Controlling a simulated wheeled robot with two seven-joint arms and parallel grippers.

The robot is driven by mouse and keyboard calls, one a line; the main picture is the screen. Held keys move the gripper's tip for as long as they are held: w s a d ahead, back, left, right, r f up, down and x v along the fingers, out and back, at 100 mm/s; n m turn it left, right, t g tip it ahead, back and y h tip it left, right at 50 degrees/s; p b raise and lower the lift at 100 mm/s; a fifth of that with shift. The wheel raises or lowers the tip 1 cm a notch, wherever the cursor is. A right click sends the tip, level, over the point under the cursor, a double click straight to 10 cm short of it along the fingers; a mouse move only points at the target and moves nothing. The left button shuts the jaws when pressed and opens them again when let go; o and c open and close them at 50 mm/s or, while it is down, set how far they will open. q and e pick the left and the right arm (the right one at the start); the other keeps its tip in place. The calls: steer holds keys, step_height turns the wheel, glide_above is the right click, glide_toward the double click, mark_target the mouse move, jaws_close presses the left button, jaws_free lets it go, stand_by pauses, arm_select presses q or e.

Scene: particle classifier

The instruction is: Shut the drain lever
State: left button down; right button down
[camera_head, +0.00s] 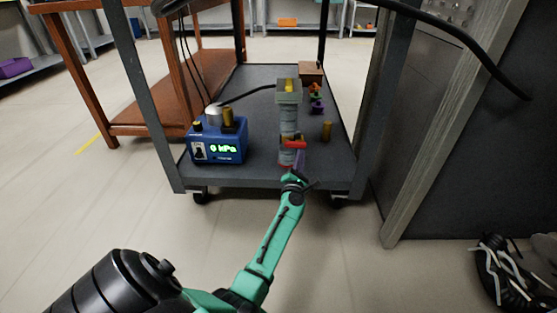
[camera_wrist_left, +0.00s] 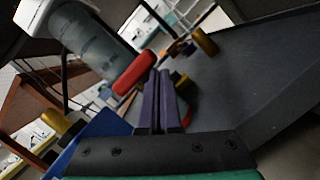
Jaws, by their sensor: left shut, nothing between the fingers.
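The red lever (camera_head: 294,143) is low on the front of a clear grey cylinder (camera_head: 288,120) standing on the cart's lower shelf. In the left wrist view the red lever (camera_wrist_left: 135,72) shows as a rounded bar just left of my fingertips, and the cylinder (camera_wrist_left: 98,58) is tilted behind it. My left gripper (camera_head: 297,162) reaches in from the front, just below the lever. Its purple fingers (camera_wrist_left: 158,85) are shut with nothing between them. They look very close to the lever; I cannot tell whether they touch it. My right gripper is not in view.
A blue pressure box (camera_head: 217,147) reading 0 kPa stands left of the cylinder, with a black cable. A brass cylinder (camera_head: 326,131) and small coloured parts (camera_head: 316,97) stand to the right. Cart posts (camera_head: 147,95) flank the shelf (camera_head: 262,172). Its front right area is clear.

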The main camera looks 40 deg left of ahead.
arm_select(q)
steer(key=p+v, duration=0.3)
steer(key=v, duration=1.1)
steer(key=shift+s, duration=0.25)
steer(key=shift+d, duration=0.15)
